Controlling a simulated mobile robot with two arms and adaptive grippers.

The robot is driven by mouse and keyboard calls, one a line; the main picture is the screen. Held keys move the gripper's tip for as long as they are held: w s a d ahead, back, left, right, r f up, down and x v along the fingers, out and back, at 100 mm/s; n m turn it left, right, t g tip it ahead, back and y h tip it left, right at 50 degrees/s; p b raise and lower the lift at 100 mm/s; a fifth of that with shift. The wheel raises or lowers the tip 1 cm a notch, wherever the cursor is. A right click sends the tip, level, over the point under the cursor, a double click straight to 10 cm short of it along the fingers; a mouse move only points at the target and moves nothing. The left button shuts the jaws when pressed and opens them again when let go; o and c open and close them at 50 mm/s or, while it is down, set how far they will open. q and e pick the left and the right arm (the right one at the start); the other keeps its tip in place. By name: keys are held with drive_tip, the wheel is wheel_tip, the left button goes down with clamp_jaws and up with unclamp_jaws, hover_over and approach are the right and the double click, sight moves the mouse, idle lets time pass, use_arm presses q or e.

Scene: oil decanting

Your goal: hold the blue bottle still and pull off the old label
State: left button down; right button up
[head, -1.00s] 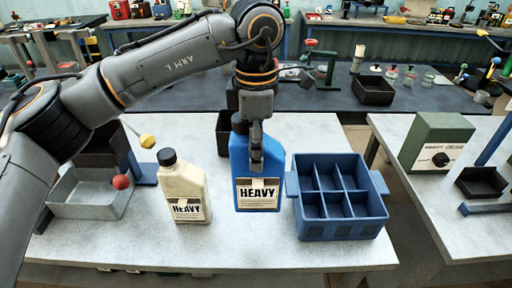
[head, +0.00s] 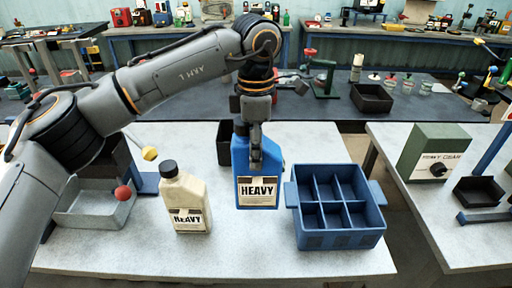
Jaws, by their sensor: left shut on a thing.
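The blue bottle (head: 241,168) is upright over the middle of the light table, left of the blue crate. Its white label reading HEAVY (head: 258,191) is on the front, low down, and looks whole and flat. My left gripper (head: 256,158) comes down from above and is shut on the blue bottle's upper part, fingers over its front just above the label. It hides the bottle's neck and cap. I cannot tell whether the bottle's base touches the table. My right gripper is not in view.
A cream bottle (head: 184,193) with a black cap and a HEAVY label stands to the left. The blue divided crate (head: 340,240) is close on the right. A grey tray (head: 95,218) is at the far left. The table's front (head: 210,255) is clear.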

sight(256, 189)
use_arm(q)
drive_tip(key=shift+f+b, duration=4.55)
drive_tip(key=shift+f, duration=1.85)
drive_tip(key=shift+c, duration=2.2)
unclamp_jaws()
drive_tip(key=shift+r, duration=0.1)
